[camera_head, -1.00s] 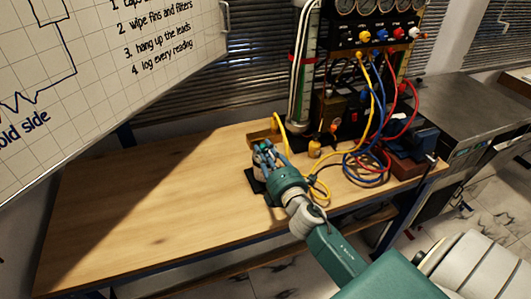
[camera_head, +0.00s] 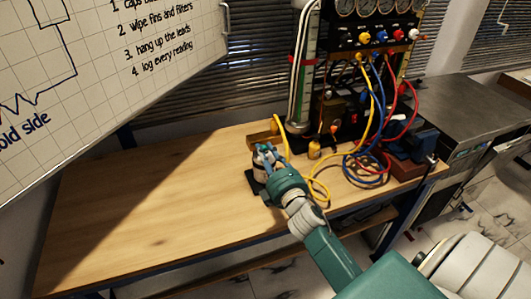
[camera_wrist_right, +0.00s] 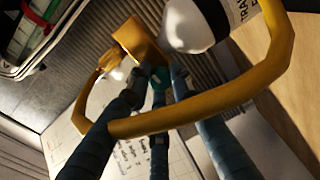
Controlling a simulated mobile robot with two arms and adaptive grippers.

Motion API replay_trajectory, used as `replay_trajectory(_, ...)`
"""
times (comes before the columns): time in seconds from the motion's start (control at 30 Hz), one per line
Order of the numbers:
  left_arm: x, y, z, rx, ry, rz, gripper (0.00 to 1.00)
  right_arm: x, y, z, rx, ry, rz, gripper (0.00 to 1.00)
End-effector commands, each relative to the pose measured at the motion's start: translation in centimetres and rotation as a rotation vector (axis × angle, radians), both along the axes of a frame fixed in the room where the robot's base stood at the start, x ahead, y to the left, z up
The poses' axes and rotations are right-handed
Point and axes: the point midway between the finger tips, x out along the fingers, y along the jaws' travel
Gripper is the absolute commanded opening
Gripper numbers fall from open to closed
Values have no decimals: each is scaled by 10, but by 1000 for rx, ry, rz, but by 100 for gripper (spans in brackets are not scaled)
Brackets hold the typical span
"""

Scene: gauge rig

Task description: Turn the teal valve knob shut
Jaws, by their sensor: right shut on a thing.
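The teal valve knob (camera_wrist_right: 158,77) shows as a small teal patch between my fingertips in the right wrist view. My right gripper (camera_wrist_right: 160,72) is shut on it, and the fingers hide most of it. In the head view my right gripper (camera_head: 266,155) is over a pale cylinder (camera_head: 258,172) on a black base (camera_head: 254,184), and the knob cannot be made out there. My left gripper is in neither view now.
A yellow hoop (camera_wrist_right: 205,122) crosses the wrist view around my fingers. A yellow hose (camera_head: 318,190) and coiled blue hoses (camera_head: 352,168) lie right of my gripper, before the gauge rig (camera_head: 372,38). The left of the wooden bench (camera_head: 150,210) is clear.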

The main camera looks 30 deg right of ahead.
Motion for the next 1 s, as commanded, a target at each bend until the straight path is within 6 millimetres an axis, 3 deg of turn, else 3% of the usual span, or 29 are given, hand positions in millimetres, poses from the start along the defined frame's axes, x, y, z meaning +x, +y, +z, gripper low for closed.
replay_trajectory(0.27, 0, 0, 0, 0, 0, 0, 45, -1, 0, -2, 3, 4, -1, 0)
replay_trajectory(0.3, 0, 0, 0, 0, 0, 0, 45, -1, 0, -2, 2, 4, -1, 27)
replay_trajectory(0.37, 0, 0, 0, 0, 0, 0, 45, -1, 0, -2, 2, 4, -1, 39)
replay_trajectory(0.77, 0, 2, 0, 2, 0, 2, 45, -7, 2, -2, 1, 3, 1, 40)
replay_trajectory(1.0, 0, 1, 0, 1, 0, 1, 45, -52, 11, -2, 2, 5, -1, 40)
